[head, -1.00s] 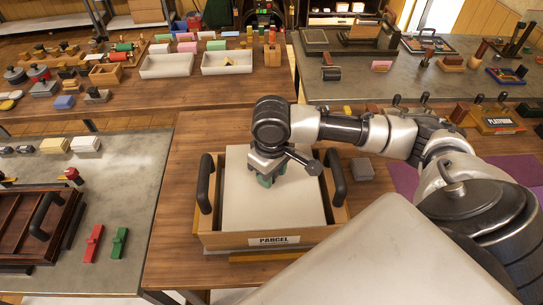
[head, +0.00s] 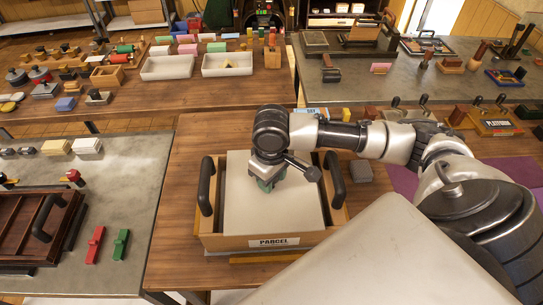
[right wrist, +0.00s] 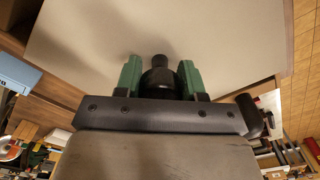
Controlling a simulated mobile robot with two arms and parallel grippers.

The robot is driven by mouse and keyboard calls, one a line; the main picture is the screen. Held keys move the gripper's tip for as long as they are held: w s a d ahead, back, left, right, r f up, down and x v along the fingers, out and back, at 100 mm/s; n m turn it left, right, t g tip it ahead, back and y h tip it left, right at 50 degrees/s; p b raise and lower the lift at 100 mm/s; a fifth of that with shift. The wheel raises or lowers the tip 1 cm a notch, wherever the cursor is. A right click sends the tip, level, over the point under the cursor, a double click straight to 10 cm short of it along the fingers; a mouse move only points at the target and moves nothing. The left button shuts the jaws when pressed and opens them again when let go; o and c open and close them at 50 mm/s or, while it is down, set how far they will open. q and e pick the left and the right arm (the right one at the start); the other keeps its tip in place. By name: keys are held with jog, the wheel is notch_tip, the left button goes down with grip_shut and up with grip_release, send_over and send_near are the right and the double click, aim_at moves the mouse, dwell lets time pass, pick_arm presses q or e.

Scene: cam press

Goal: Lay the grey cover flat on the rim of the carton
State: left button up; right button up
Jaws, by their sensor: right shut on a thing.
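The grey cover (head: 270,212) is a pale flat panel over the open top of the wooden carton (head: 220,242), which is labelled PARCEL and has black side handles. My right gripper (head: 267,184) is above the cover's middle. In the right wrist view, the green fingers of my right gripper (right wrist: 160,82) are shut on the dark knob (right wrist: 159,66) of the cover, which fills the view beyond. The cover looks nearly level and slightly turned against the carton. I cannot tell whether it touches the rim. My left gripper is not in view.
A dark grey block (head: 361,171) lies right of the carton. Red (head: 95,245) and green (head: 120,244) pieces lie on the left bench, beside a dark slatted tray (head: 30,228). White trays (head: 227,63) stand on the back table. Wooden tabletop is free left of the carton.

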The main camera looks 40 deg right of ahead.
dwell(0.3)
jog(key=o, duration=1.1)
notch_tip(320, 180, up, 11)
jog(key=shift+f+b, duration=0.1)
jog(key=shift+b, duration=0.3)
jog(key=shift+f, duration=0.1)
